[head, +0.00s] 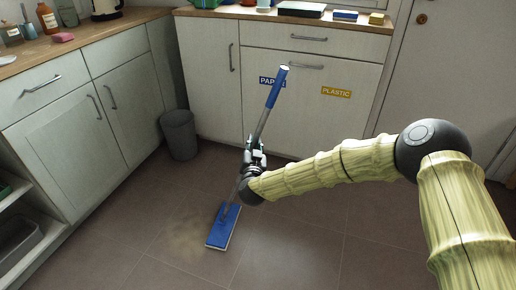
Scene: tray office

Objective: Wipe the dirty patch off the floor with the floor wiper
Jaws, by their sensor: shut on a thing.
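The floor wiper has a grey pole with a blue grip (278,88) at its top end and a flat blue head (225,228) at its bottom. My gripper (254,158) is shut on the wiper's pole, around its middle. The pole leans, its top toward the right. The wiper head appears to rest on the floor, at the right side of the dirty patch. The dirty patch (185,238) is a faint brownish smear on the dark tiles. Part of it may be hidden under the head.
A grey bin (179,135) stands in the corner by the cabinets. White cabinets (75,140) line the left, with an open shelf at the lower left. More cabinets (210,75), with paper and plastic labels, stand behind the wiper. The tiled floor (300,240) is clear right of the head.

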